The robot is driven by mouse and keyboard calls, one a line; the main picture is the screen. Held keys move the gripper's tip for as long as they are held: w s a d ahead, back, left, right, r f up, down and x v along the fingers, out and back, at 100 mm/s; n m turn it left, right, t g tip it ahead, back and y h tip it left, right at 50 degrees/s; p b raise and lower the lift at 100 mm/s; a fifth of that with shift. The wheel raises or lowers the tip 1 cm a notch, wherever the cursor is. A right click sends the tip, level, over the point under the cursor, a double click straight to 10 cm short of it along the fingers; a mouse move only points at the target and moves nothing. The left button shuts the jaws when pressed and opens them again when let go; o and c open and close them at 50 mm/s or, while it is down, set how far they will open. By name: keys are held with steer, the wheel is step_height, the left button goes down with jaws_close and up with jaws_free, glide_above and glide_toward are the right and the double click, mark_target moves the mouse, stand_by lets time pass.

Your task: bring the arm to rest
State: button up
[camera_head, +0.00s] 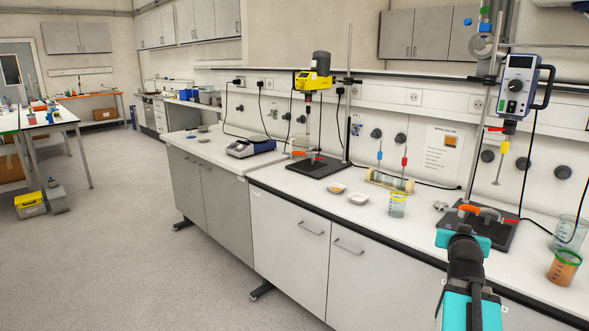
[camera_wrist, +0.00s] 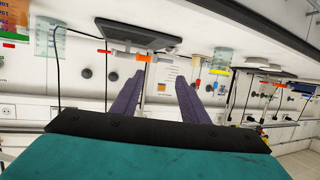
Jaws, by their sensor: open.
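My arm reaches up from the bottom right of the head view, in teal and black, in front of the lab bench (camera_head: 292,196). In the wrist view my gripper (camera_wrist: 155,88) shows two purple fingers spread well apart. Nothing is between them at close range; the bench wall and a stand lie beyond. The wrist picture is upside down. In the head view the fingers cannot be made out clearly.
A dark stand base (camera_head: 492,236) with an orange clamp is just beyond my arm. A beaker of orange juice (camera_head: 564,268) stands at right, and a beaker with yellow contents (camera_head: 398,205) stands left of the arm. The floor (camera_head: 130,250) at left is clear.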

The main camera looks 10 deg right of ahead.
steer(key=w+a+f+n+g+y, duration=0.1)
steer(key=w+a+f, duration=0.1)
steer(key=a+f, duration=0.3)
steer(key=w+a+f+y, duration=0.1)
steer(key=w+a+f, duration=0.1)
steer(key=f, duration=0.6)
steer(key=s+a+f+n+g+y, duration=0.1)
steer(key=s+a+f+g+y, duration=0.1)
steer(key=a+f, duration=0.65)
steer(key=s+a+f+n+g+y+b, duration=0.1)
steer(key=a+f, duration=0.5)
steer(key=f, duration=0.6)
steer(key=s+a+f+n+g+y, duration=0.1)
steer(key=s+a+f+g+y, duration=0.1)
steer(key=a+f, duration=0.65)
steer(key=s+a+f+n+g+y+b, duration=0.1)
steer(key=s+a+f+g, duration=0.1)
steer(key=s+a+f, duration=0.5)
steer(key=s+a+f+n+g+y, duration=0.1)
steer(key=s+a+f+g, duration=0.2)
steer(key=s+f, duration=0.65)
steer(key=s+a+f+g, duration=0.2)
steer(key=s+f+g, duration=0.1)
steer(key=s, duration=0.6)
steer(key=s+a+f+n+g, duration=0.1)
steer(key=s+a+f+g, duration=0.1)
steer(key=s, duration=0.6)
steer(key=shift+s+a+f+n+g, duration=0.3)
steer(key=shift+s+a+f+g, duration=0.1)
steer(key=shift+f, duration=0.15)
